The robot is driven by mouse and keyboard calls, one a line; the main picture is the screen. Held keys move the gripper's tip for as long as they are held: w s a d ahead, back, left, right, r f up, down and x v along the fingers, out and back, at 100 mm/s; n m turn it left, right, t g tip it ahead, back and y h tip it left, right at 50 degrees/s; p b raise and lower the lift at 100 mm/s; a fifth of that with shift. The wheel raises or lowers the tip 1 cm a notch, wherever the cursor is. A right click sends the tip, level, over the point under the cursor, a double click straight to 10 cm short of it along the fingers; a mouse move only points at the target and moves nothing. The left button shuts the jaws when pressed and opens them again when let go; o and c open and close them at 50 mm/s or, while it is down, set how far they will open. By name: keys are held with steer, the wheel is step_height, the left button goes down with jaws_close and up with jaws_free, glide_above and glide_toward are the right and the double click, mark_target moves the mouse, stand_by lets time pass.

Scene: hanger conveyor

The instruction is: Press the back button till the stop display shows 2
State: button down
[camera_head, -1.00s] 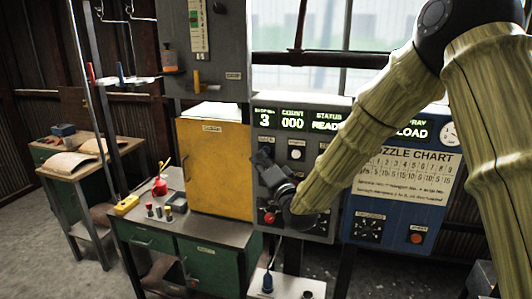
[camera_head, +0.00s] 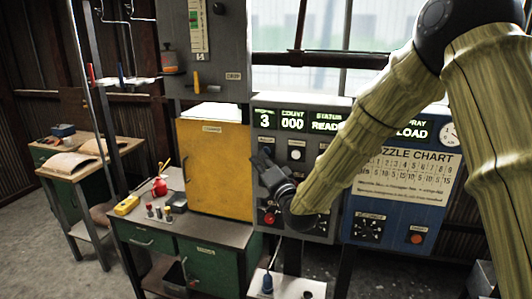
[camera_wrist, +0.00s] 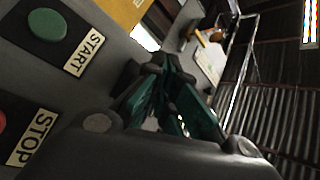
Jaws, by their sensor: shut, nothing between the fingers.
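The stop display (camera_head: 264,118) on the grey control panel (camera_head: 325,226) reads 3 in the head view. Beside it the count reads 000 and the status begins READ, its end cut by my arm. My gripper (camera_head: 259,158) is shut and empty at the panel's left side, below the stop display. Whether it touches the panel I cannot tell. A pale round button (camera_head: 295,155) shows to its right. I cannot make out a back button; the labels are too small. In the wrist view my gripper (camera_wrist: 152,66) shows beside a green START button (camera_wrist: 47,25) and a red STOP button (camera_wrist: 1,121).
A blue panel with a nozzle chart (camera_head: 408,175) is at the right. A small stand (camera_head: 285,284) is below the panel.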

steer(key=shift+w, duration=0.1)
stand_by(0.3)
steer(key=shift+w+d, duration=0.15)
steer(key=shift+w, duration=0.2)
